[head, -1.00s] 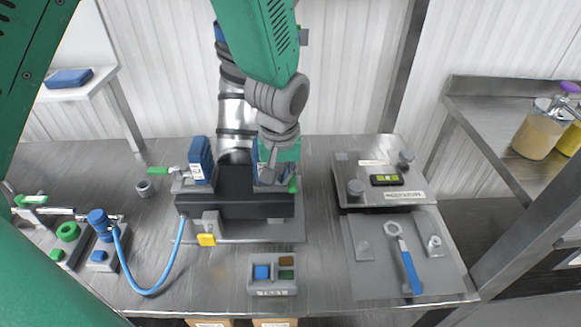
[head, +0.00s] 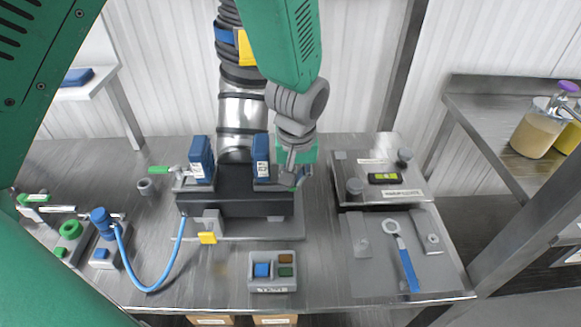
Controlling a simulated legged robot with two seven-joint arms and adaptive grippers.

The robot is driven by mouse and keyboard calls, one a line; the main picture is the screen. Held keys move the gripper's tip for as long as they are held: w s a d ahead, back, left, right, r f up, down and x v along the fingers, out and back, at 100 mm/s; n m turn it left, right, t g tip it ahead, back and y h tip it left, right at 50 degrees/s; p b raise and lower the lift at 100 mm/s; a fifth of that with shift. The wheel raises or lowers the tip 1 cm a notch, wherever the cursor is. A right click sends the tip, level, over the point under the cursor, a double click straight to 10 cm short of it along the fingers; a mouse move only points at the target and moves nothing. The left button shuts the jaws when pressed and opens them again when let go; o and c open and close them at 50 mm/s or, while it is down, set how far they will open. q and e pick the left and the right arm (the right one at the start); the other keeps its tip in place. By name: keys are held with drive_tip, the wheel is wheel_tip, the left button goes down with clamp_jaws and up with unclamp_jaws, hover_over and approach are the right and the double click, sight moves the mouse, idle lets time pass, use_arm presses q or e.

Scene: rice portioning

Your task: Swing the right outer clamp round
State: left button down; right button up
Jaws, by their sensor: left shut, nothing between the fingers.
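The black machine block (head: 232,204) stands on the steel table, with a blue-topped unit at each end. The left outer clamp shows its green handle (head: 158,170) pointing left. The right outer clamp (head: 287,179) is at the block's right end, mostly hidden behind my gripper; its green handle cannot be made out. My left gripper (head: 297,173) comes down from above at this right end. Its fingers are shut with nothing between them, close beside the clamp; whether they touch it I cannot tell. My right gripper is out of view.
A blue hose (head: 150,291) loops at the left. A steel plate with a level (head: 384,178) and a grey mat (head: 364,268) with a wrench (head: 403,262) lie to the right. A ribbed duct rises behind the block.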

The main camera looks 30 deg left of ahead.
use_arm(q)
drive_tip(key=shift+d, duration=0.1)
drive_tip(key=d, duration=0.1)
drive_tip(key=w+d, duration=0.1)
drive_tip(key=shift+d+r+p, duration=0.1)
drive_tip(key=shift+d+p, duration=0.2)
drive_tip(key=shift+p, duration=0.05)
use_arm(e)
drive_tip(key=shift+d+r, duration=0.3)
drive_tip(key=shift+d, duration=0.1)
use_arm(q)
drive_tip(key=shift+a, duration=0.15)
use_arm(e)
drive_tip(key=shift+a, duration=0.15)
use_arm(q)
drive_tip(key=shift+w, duration=0.1)
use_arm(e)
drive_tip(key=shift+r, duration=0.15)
use_arm(q)
drive_tip(key=shift+w+d+p, duration=0.2)
drive_tip(key=shift+w+d, duration=0.1)
drive_tip(key=shift+d, duration=0.2)
drive_tip(key=shift+w+d+p, duration=0.15)
drive_tip(key=shift+w+d, duration=0.15)
drive_tip(key=shift+d, duration=0.2)
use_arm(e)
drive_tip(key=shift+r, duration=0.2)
